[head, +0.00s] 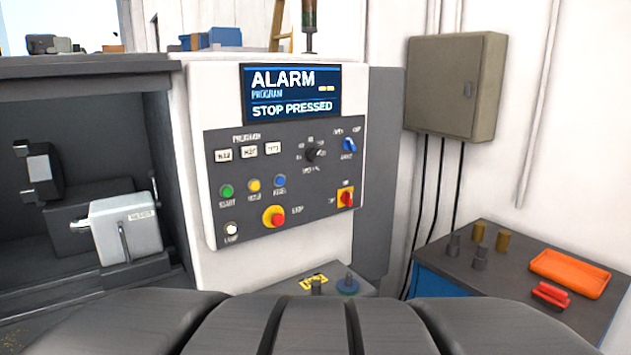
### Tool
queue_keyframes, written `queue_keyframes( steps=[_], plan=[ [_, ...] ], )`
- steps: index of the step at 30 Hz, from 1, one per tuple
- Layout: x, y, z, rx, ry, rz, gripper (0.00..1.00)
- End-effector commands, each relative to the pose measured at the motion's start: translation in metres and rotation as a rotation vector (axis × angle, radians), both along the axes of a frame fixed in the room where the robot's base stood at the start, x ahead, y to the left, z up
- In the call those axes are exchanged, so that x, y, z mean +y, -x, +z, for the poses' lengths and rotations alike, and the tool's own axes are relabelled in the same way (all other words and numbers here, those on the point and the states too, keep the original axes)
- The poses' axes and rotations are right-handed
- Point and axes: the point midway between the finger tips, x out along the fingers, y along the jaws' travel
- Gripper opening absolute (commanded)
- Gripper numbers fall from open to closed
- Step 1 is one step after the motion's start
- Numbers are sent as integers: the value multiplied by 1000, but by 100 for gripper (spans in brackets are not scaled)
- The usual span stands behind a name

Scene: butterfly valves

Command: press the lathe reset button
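The lathe's control panel (262,222) faces me on a white cabinet. The reset button (280,181) is the small blue round one at the right end of a row; its blurred label seems to read RESET. A yellow button (254,186) and a green START button (227,191) sit to its left. The screen (291,93) above reads ALARM and STOP PRESSED. The red emergency stop (276,219) on its yellow ring is below the reset button. My gripper is not in view; dark rounded parts, probably mine, fill the bottom edge.
A blue-red-yellow area of switches includes a blue knob (350,145) and a red rotary switch (346,198). The open lathe bay holds a grey vise (125,229). A workbench (500,262) with an orange tray (570,273) stands right. The space before the panel looks clear.

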Motion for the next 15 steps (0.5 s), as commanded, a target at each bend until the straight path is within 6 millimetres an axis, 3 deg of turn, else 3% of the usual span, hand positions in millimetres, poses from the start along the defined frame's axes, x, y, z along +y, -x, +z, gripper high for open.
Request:
queue_keyframes(
  steps=[8, 15],
  plan=[
    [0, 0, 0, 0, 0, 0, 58],
    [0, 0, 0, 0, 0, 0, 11]
  ],
)
